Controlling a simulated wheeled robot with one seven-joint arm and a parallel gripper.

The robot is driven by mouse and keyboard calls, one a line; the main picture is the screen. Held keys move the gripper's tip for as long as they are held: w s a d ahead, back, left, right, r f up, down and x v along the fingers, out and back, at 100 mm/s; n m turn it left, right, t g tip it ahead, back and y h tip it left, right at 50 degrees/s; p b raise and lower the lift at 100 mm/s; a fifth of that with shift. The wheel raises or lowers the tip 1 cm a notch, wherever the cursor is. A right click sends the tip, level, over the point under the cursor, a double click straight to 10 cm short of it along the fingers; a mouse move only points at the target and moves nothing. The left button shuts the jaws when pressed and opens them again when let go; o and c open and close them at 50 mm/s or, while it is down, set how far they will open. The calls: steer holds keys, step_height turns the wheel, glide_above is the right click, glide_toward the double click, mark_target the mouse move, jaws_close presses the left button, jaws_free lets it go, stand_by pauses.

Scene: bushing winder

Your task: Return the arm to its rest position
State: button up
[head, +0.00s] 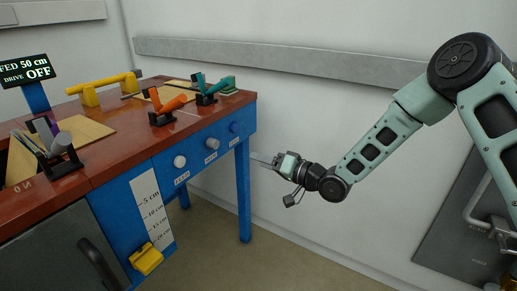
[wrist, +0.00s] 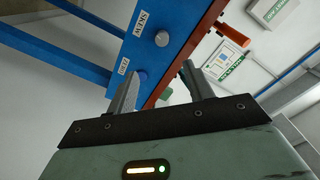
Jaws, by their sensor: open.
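My arm (head: 385,139) reaches in from the right in the head view, in front of the pale wall. My gripper (head: 262,161) points left toward the blue bench leg and front corner, and looks empty. In the wrist view my gripper (wrist: 155,88) has its two fingers apart with nothing held between them. Part of the blue bench front and a knob show beyond the fingers there. I cannot tell from the head view how close the fingertips are to the bench leg.
The winder bench (head: 110,150) has a red-brown top, with an orange lever (head: 170,105), a teal lever (head: 208,88) and a yellow handle (head: 103,88). Front knobs (head: 211,143) face my side. Floor right of the bench is clear. A wall rail (head: 280,60) runs behind.

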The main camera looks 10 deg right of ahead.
steer(key=s+a+n+g+h, duration=0.3)
steer(key=s+a, duration=0.1)
steer(key=s, duration=0.1)
steer(key=s+d+r+n+g+h, duration=0.1)
steer(key=s+d+r+g+h, duration=0.15)
steer(key=s, duration=0.85)
steer(key=s+d+r+n+g+h, duration=0.2)
steer(key=s+d+g+h, duration=0.15)
steer(key=s, duration=0.75)
steer(key=s+d+r+n+g+h, duration=0.1)
steer(key=s+d+r+g+h, duration=0.2)
steer(key=s, duration=0.9)
step_height(320, 180, up, 15)
steer(key=t+h+p, duration=0.1)
steer(key=p, duration=1.4)
steer(key=shift+d+r+p, duration=0.15)
steer(key=shift+d+p, duration=0.2)
steer(key=shift+d, duration=0.05)
steer(key=shift+s, duration=0.1)
